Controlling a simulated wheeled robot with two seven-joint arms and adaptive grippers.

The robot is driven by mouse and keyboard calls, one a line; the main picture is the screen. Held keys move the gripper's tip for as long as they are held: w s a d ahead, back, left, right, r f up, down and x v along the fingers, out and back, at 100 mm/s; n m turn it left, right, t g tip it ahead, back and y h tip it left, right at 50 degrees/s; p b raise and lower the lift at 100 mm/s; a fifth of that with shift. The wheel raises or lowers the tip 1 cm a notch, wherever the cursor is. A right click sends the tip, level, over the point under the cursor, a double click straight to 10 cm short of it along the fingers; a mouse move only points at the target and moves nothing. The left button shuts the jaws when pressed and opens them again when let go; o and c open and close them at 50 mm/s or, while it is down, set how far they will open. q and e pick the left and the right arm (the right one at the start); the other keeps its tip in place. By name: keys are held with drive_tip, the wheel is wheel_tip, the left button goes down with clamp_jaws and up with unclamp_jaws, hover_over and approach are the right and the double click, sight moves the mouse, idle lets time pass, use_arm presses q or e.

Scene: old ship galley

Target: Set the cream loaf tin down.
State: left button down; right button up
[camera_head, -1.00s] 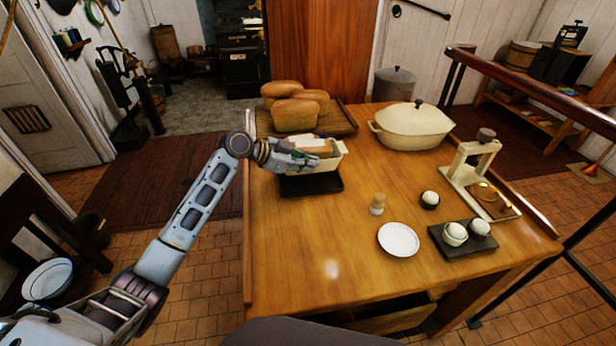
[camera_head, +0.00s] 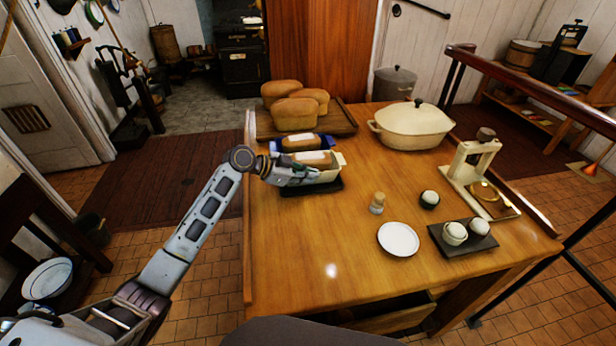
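The cream loaf tin (camera_head: 326,174) has a pale end handle and a light-topped loaf in it. It sits low over the dark mat (camera_head: 318,189) on the wooden table; I cannot tell whether its base touches the mat. My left gripper (camera_head: 308,176) comes in from the left and appears shut on the tin's near left side, hiding part of it. My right gripper is not in view.
A blue loaf tin (camera_head: 329,142) with a brown loaf stands just behind the cream one. Farther back, several loaves lie on a wooden board (camera_head: 345,128). A cream lidded roaster (camera_head: 412,128) stands to the right.

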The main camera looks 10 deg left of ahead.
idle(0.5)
use_arm(q)
drive_tip(key=c, duration=2.1)
unclamp_jaws()
drive_tip(key=shift+f, duration=0.15)
drive_tip(key=o, duration=0.5)
drive_tip(key=shift+c, duration=0.2)
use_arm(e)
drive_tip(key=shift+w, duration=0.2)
use_arm(q)
drive_tip(key=shift+r, duration=0.2)
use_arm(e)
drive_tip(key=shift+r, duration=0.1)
use_arm(q)
drive_tip(key=shift+s+a+r, duration=0.25)
drive_tip(key=shift+s+a, duration=0.05)
drive_tip(key=shift+a, duration=0.25)
drive_tip(key=v, duration=1)
drive_tip(key=shift+s+a, duration=0.15)
drive_tip(key=shift+a, duration=0.1)
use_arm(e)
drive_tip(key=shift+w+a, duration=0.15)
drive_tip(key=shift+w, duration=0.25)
